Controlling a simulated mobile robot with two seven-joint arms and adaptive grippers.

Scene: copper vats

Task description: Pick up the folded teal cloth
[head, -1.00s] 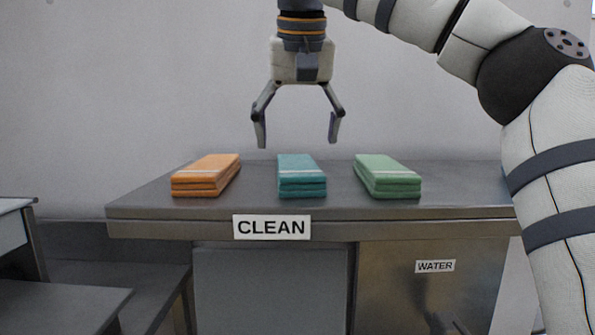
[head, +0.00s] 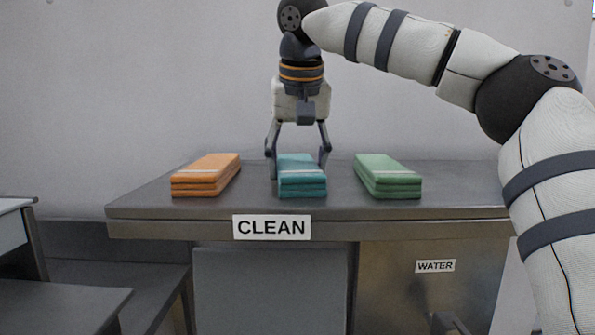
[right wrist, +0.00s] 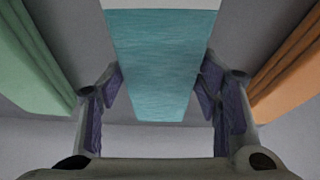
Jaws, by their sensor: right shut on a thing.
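The folded teal cloth (head: 302,188) lies on the metal counter (head: 345,205) between two other folded cloths. It has stacked folds and a pale stripe on top. My right gripper (head: 298,160) points straight down over its back part, with one finger on each side, and is shut on it. In the right wrist view the teal cloth (right wrist: 160,65) runs between the two fingers of the right gripper (right wrist: 162,88). The cloth still appears to rest on the counter. My left gripper is not in view.
A folded orange cloth (head: 205,177) lies to the left and a folded green cloth (head: 388,177) to the right, each with a gap. A CLEAN label (head: 271,228) is on the counter's front edge, a WATER label (head: 435,266) below. The wall stands behind.

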